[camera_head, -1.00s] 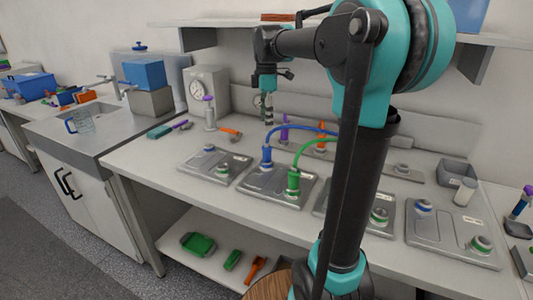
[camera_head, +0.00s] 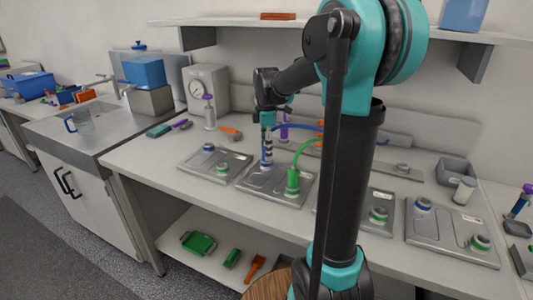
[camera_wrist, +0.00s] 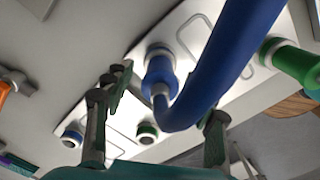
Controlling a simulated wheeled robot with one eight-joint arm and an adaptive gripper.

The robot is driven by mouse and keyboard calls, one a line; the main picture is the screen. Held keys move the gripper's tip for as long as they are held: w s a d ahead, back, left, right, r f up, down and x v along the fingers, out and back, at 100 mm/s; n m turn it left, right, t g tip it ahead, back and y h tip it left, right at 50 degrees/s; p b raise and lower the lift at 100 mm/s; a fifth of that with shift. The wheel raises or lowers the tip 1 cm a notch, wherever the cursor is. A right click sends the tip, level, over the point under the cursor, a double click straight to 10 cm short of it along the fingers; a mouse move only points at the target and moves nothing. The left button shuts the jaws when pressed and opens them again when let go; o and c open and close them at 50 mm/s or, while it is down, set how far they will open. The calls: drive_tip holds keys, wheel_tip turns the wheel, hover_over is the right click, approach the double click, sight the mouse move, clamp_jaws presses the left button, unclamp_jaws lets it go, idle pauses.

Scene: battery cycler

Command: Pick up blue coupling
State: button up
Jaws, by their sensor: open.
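The blue coupling (camera_wrist: 160,72) stands on a grey plate (camera_wrist: 200,40), with a blue hose (camera_wrist: 225,60) bending away from it. In the head view the coupling (camera_head: 267,163) is partly hidden behind my gripper (camera_head: 268,135), which has come down over it. In the wrist view my gripper (camera_wrist: 166,98) is open. One finger is to the left of the coupling and the other to the right beyond the hose. I cannot tell whether either finger touches it.
A green coupling (camera_head: 293,181) with a green hose (camera_head: 306,154) stands close on the right of the same plate. Another plate (camera_head: 190,163) with blue and green ports lies to the left. An orange-handled tool (camera_head: 231,132) and a gauge box (camera_head: 208,88) are behind.

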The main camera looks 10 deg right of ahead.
clamp_jaws()
idle(0.4)
drive_tip(key=shift+r, duration=0.15)
wheel_tip(320, 180, up, 20)
idle(0.5)
drive_tip(key=c, duration=0.7)
unclamp_jaws()
clamp_jaws()
drive_tip(key=shift+r, duration=2.35)
